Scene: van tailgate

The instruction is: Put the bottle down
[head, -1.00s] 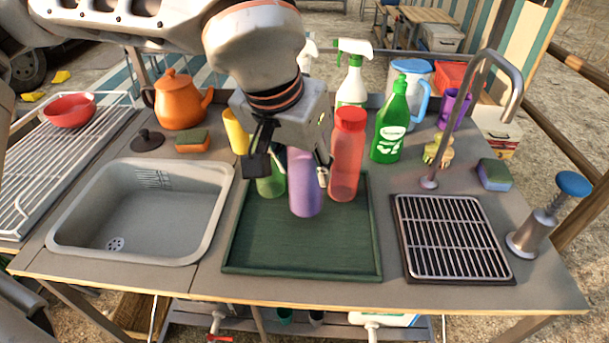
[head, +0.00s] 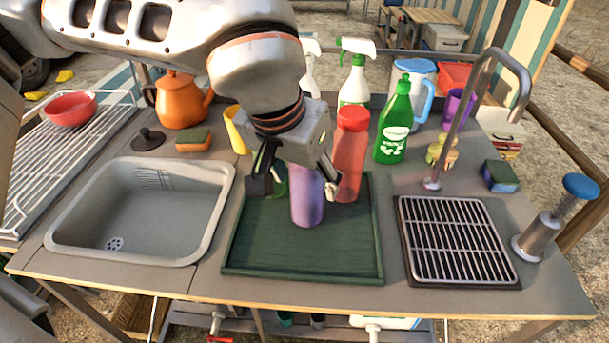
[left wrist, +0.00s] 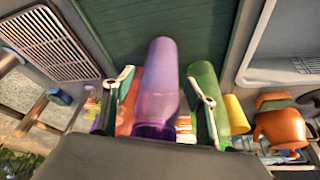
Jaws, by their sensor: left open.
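A purple bottle (head: 308,205) stands upright on the green tray (head: 300,262), towards its back. My left gripper (head: 298,188) is above and around it, with one finger on each side. The fingers are open, with gaps to the bottle. In the left wrist view the purple bottle (left wrist: 158,85) shows between the two spread fingers of the left gripper (left wrist: 162,95). The bottle's top is hidden by the gripper in the head view. My right gripper is not in view.
A red bottle (head: 349,155) stands close by on the right, near one finger. A green bottle (left wrist: 203,75) is close on the other side. The sink (head: 140,210) lies left, a drain rack (head: 455,240) right. The tray's front half is clear.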

